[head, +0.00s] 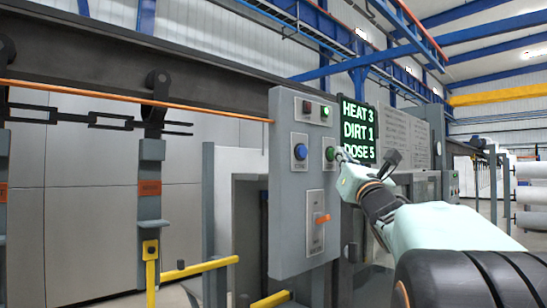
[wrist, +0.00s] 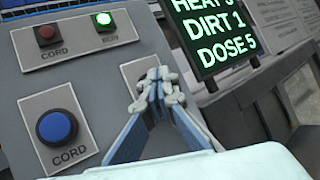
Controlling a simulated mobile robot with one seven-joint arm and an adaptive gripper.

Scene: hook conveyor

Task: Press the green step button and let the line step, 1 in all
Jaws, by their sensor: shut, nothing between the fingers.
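The green step button (head: 330,153) is on the grey control panel (head: 288,228), right of a blue button (head: 300,151). My gripper (head: 341,156) is shut and empty, with its fingertips at the right side of the green button in the head view. I cannot tell whether they touch it. In the wrist view my shut fingertips (wrist: 158,80) lie over the plate right of the blue button (wrist: 57,127) and hide the green button there. A green lamp marked RUN (wrist: 104,19) is lit.
A display (head: 358,131) reads HEAT 3, DIRT 1, DOSE 5. An orange-handled lever (head: 321,219) sits lower on the panel, and a dark red CORD light (wrist: 47,33) is above. A chain conveyor with hanging carriers (head: 150,183) is at left, with yellow rails (head: 200,267) below.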

